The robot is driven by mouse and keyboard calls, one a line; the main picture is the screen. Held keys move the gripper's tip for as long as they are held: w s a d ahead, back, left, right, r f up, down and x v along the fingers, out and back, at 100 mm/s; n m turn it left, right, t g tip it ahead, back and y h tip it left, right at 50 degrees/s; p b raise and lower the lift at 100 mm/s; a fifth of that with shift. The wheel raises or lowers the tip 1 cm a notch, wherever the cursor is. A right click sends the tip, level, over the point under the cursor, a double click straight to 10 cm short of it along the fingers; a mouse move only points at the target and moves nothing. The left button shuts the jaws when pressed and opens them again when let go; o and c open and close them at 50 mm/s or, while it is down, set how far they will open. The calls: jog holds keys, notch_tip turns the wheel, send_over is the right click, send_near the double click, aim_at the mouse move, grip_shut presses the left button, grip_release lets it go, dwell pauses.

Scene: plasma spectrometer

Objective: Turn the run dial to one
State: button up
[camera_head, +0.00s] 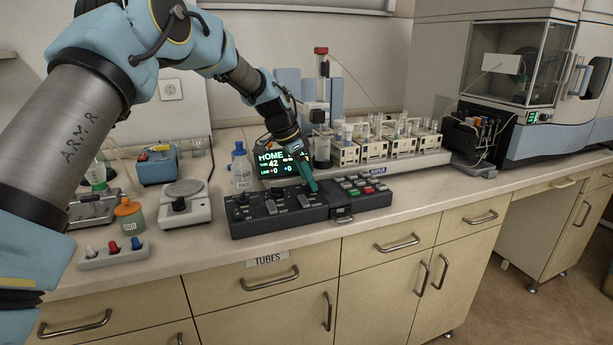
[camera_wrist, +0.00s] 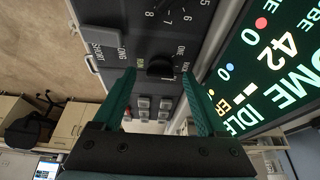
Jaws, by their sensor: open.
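The control panel (camera_head: 275,222) is a dark box on the bench with switches, knobs and coloured buttons. Part of a numbered dial scale (camera_wrist: 168,14), with figures from 5 to 8, shows at the top edge. My gripper (camera_head: 313,188) is over the panel's middle, left of the coloured buttons. In the wrist view my gripper (camera_wrist: 159,82) is open, its green fingers on either side of the black knob. I cannot tell whether they touch it.
A lit screen (camera_head: 270,164) showing "HOME" and "42" stands just behind the panel, close to my gripper. A tube rack (camera_head: 346,152) stands behind to the right. A bottle (camera_head: 241,172) and a scale (camera_head: 185,211) are to the left.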

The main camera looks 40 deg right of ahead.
grip_shut()
dwell(0.5)
jog(key=n, duration=0.1)
jog(key=n+t+b, duration=0.1)
jog(key=n+b, duration=0.1)
jog(key=shift+s+n, duration=0.25)
jog(key=shift+n, duration=0.15)
jog(key=n+t, duration=0.1)
jog(key=n, duration=0.2)
jog(key=n+t, duration=0.1)
jog(key=n, duration=0.2)
jog(key=shift+s+t, duration=0.15)
jog(key=shift+t, duration=0.25)
dwell(0.3)
grip_release()
